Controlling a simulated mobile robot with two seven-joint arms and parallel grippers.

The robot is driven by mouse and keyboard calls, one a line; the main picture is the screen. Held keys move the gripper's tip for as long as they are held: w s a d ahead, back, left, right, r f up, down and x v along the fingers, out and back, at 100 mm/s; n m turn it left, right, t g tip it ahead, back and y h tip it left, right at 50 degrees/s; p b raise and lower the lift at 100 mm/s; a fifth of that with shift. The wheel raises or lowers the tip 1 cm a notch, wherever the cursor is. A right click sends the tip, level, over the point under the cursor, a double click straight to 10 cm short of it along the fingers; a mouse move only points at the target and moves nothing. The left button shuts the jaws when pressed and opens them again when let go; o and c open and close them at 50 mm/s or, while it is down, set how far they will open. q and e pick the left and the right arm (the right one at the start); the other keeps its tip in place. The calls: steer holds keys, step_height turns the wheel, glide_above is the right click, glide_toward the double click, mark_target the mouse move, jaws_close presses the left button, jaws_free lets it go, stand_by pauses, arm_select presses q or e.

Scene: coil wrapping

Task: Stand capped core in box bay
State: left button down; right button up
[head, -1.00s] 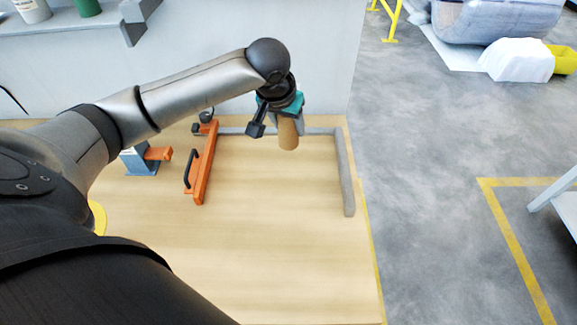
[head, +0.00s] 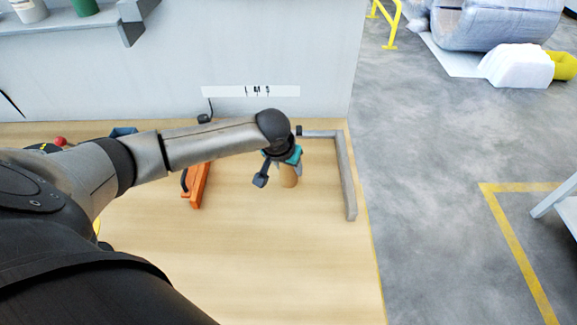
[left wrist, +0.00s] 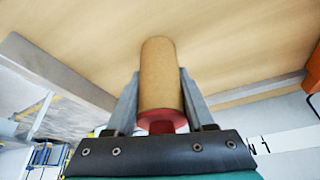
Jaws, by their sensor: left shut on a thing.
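The core (head: 288,177) is a tan cardboard tube below my left gripper in the head view. In the left wrist view the core (left wrist: 158,72) stands between the two grey fingers, with a red cap (left wrist: 162,120) at its end nearest the palm. My left gripper (left wrist: 158,95) is shut on the core. In the head view my left gripper (head: 284,168) is over the wooden table, inside a grey frame. I cannot make out a box bay. My right gripper is not in view.
A grey bar frame (head: 345,175) edges the table (head: 250,260) at the right. An orange clamp-like bar (head: 198,185) lies left of the gripper. A wall (head: 250,60) with a white label strip (head: 252,91) stands behind. The table's front middle is clear.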

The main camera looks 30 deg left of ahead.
arm_select(q)
steer(key=shift+c, duration=1.3)
jaws_free()
steer(key=shift+f, duration=0.1)
steer(key=p+v, duration=0.2)
steer(key=v, duration=1)
steer(key=shift+p, duration=0.35)
